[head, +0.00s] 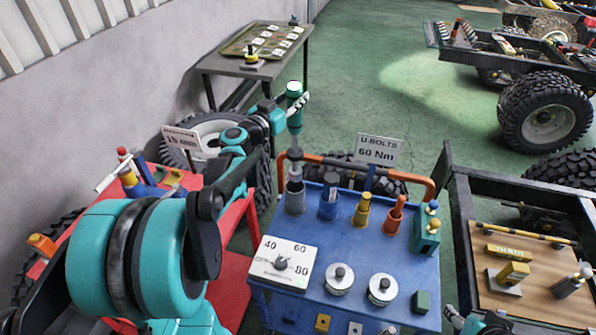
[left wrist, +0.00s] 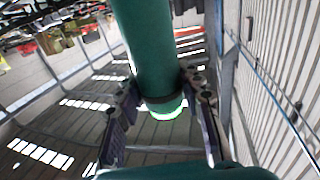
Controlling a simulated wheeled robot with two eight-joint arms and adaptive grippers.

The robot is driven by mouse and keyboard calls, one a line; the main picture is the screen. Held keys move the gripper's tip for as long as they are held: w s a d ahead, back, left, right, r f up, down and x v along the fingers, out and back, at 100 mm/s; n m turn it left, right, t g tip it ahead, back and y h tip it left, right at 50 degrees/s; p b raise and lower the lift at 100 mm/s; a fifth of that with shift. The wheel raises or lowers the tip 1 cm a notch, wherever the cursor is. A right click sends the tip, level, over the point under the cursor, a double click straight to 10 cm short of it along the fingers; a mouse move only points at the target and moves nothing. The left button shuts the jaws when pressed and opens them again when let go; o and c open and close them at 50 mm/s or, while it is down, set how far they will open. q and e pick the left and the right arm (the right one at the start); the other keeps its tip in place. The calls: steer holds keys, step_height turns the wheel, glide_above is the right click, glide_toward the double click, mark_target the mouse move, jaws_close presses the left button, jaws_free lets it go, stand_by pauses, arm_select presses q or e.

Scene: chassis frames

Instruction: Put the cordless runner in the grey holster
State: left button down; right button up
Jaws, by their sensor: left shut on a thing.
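The cordless runner (head: 294,125) is an upright teal and grey cylinder above the back left of the blue cart. My left gripper (head: 293,103) is shut around its upper part. In the left wrist view the runner (left wrist: 150,50) is a green cylinder with a pale ring at its end, between the two fingers (left wrist: 160,108). The grey holster (head: 294,198) stands at the cart's back left corner, directly below the runner. The runner's lower end overlaps the holster's mouth in the head view; I cannot tell whether it is inside. Part of my right gripper (head: 487,322) seems to show at the bottom edge.
Blue (head: 329,206), yellow (head: 362,212) and orange (head: 394,218) holsters stand in a row right of the grey one. An orange rail (head: 345,163) and a U-BOLTS sign (head: 377,150) are behind. A dial plate (head: 283,262) and two round pieces lie in front.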

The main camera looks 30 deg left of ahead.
mark_target(293, 144)
arm_select(q)
step_height(293, 144, down, 12)
steer(key=b, duration=0.3)
steer(key=shift+s+r, duration=0.15)
steer(key=shift+r, duration=0.1)
steer(key=shift+f+b, duration=1.1)
steer(key=shift+f, duration=1.3)
steer(key=shift+r, duration=0.1)
steer(key=c, duration=1.4)
jaws_free()
steer(key=shift+f, duration=0.2)
steer(key=o, duration=0.4)
steer(key=shift+r, duration=0.1)
steer(key=shift+r, duration=0.1)
